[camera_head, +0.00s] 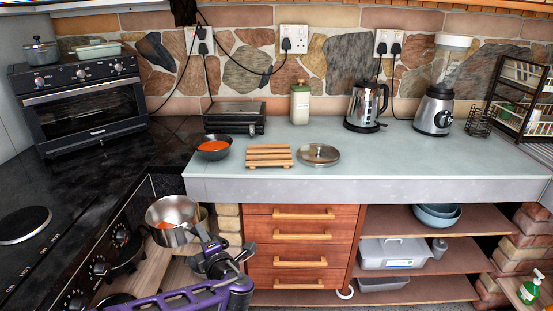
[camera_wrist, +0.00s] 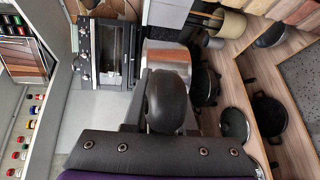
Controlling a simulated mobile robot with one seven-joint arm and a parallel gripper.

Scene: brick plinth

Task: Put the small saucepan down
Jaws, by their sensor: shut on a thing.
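The small saucepan (camera_head: 166,236) is a shiny steel pan, held low in front of the stove, left of the drawers and below counter height. Its open top faces up, and it looks empty. My gripper (camera_head: 206,243) is shut on its handle, at the pan's lower right. In the wrist view the steel pan wall (camera_wrist: 166,56) shows beyond my gripper (camera_wrist: 166,115), with the dark handle between the fingers. A slatted wooden trivet (camera_head: 268,155) lies on the counter (camera_head: 380,160), with nothing on it.
A grill (camera_head: 236,118), canister (camera_head: 300,104) and kettle (camera_head: 366,106) stand behind. The counter right of the lid is clear. A hob plate (camera_head: 23,225) is at left.

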